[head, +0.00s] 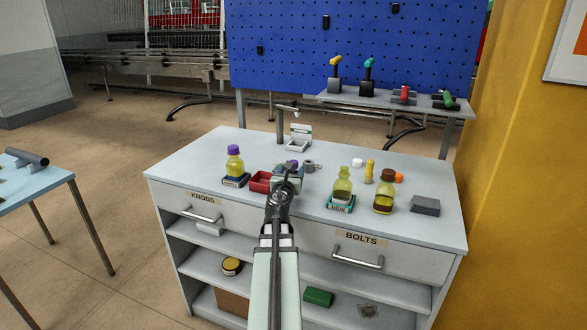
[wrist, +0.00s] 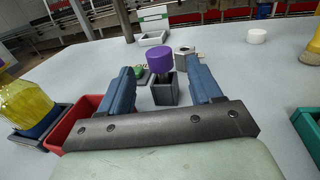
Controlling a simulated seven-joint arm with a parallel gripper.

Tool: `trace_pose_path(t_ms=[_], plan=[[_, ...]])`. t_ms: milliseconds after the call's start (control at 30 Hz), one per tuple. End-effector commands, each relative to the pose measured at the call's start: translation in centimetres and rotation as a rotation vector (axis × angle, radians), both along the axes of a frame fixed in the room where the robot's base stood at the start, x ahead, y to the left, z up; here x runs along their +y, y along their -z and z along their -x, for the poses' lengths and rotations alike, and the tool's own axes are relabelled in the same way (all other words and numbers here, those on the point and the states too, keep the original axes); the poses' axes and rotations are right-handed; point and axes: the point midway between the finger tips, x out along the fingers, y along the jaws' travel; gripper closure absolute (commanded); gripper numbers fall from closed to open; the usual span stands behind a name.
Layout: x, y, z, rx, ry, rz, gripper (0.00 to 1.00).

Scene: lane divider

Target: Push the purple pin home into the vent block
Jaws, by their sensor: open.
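The purple pin (wrist: 160,60) stands upright in the top of a small dark grey block (wrist: 165,94), which I take to be the vent block. Its wide purple head sits above the block, with a short length of stem showing between them. In the head view, the pin's purple top (head: 293,163) shows just past my gripper, which hides most of the block. My gripper (wrist: 161,70) is open, with one blue-grey finger to each side of the pin and block. I see no finger touching the pin.
A red bin (head: 260,182) and a purple-capped yellow bottle (head: 235,163) stand left of my gripper. A grey nut-like part (wrist: 184,57) is close behind the block. Yellow bottles (head: 342,186) stand to the right. The counter's front left (head: 190,172) is clear.

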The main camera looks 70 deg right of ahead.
Motion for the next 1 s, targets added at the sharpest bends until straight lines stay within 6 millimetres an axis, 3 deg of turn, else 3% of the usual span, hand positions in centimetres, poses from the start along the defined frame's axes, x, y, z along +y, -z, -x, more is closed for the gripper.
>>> trace_pose_path(t_ms=[467, 733, 1000], plan=[[-4.8, 0.0, -1.0, -0.001, 0.001, 0.000, 0.36], [-5.0, 0.0, -1.0, -0.001, 0.000, 0.000, 0.36], [-5.0, 0.0, -1.0, -0.001, 0.001, 0.000, 0.60]])
